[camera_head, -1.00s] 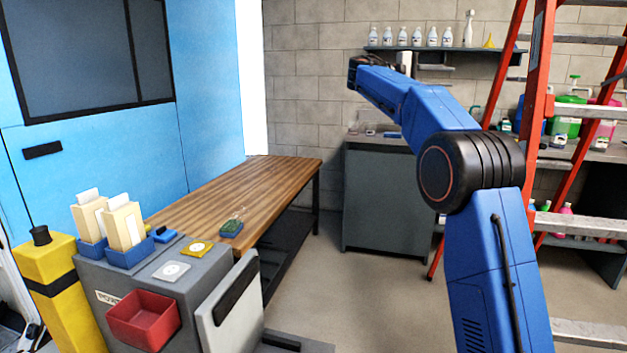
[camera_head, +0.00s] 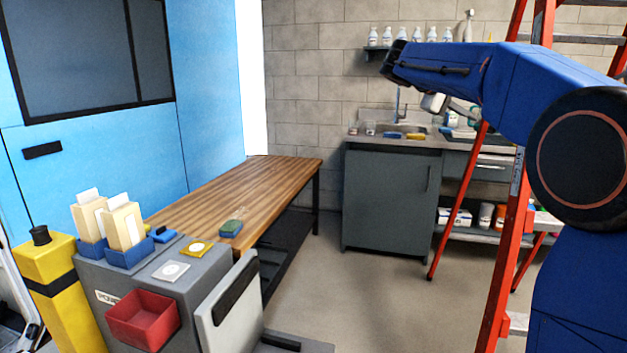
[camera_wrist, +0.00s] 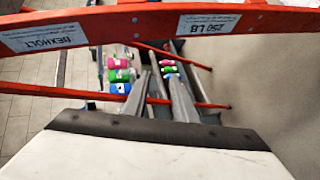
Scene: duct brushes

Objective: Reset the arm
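My blue arm (camera_head: 500,75) is raised at the right of the head view, its forearm reaching left in front of the back wall. A pale end part of my arm (camera_head: 433,102) shows just below the forearm, mostly hidden behind it. No held object can be made out.
An orange ladder (camera_head: 510,230) stands close to my arm; its rail (camera_wrist: 150,20) crosses the wrist view. A wooden bench (camera_head: 240,190), a grey console with a red bin (camera_head: 143,318), and a sink cabinet (camera_head: 390,200) stand left and behind. The floor between is clear.

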